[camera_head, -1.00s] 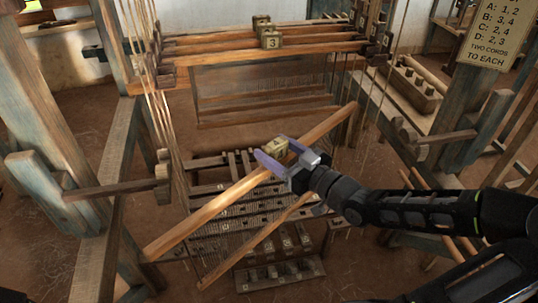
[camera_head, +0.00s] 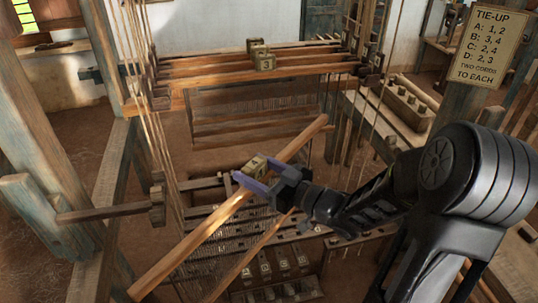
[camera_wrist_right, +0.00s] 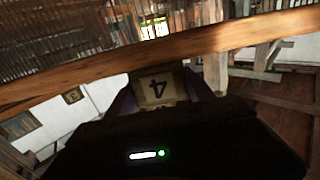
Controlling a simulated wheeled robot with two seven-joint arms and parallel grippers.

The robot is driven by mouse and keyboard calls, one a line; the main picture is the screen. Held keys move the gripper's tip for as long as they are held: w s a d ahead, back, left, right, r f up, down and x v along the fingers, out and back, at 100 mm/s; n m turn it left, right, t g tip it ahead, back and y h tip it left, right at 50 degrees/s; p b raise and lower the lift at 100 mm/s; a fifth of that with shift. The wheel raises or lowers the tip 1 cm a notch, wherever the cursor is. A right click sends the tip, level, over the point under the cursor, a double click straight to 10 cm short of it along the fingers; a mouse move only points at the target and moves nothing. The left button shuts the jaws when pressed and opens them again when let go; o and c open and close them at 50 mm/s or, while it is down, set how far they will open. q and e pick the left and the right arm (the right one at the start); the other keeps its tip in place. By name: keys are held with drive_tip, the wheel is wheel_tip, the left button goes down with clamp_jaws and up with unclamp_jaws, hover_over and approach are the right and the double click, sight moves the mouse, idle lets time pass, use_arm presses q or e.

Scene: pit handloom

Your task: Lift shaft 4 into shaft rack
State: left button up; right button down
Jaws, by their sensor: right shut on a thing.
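Shaft 4 is a long wooden bar (camera_head: 212,222) with a second bar (camera_head: 250,258) below it and threads hanging between. It slants from lower left to upper right in the head view, in front of and below the shaft rack (camera_head: 200,84). My right gripper (camera_head: 265,181) is shut on the small tan block (camera_head: 257,165) at the bar's middle. In the right wrist view this block (camera_wrist_right: 158,88) shows an upside-down 4. The rack holds several parallel shafts, one with a block marked 3 (camera_head: 264,63). My left gripper is not in view.
Loom posts (camera_head: 50,155) and hanging cords (camera_head: 150,130) stand at the left. Cords and a side beam (camera_head: 395,115) run at the right. Rows of numbered blocks (camera_head: 285,265) lie below the shaft. A tie-up sign (camera_head: 487,45) hangs at upper right.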

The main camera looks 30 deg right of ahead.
drive_tip(key=n+y, duration=0.1)
hover_over(238, 238)
drive_tip(key=w+d, duration=0.3)
drive_tip(key=shift+g, duration=0.4)
wheel_tip(238, 238, down, 10)
drive_tip(key=shift+r, duration=0.15)
drive_tip(key=shift+y, duration=0.4)
drive_tip(key=a+f+b, duration=0.1)
drive_tip(key=f, duration=0.1)
drive_tip(key=s+a+f+b, duration=0.1)
drive_tip(key=f+b, duration=0.1)
drive_tip(key=f, duration=0.1)
drive_tip(key=a+f+b, duration=0.1)
drive_tip(key=f, duration=0.2)
drive_tip(key=shift+s+a, duration=0.15)
drive_tip(key=shift+a, duration=0.2)
drive_tip(key=shift+a+f, duration=0.1)
drive_tip(key=shift+f, duration=0.05)
drive_tip(key=shift+a, duration=0.1)
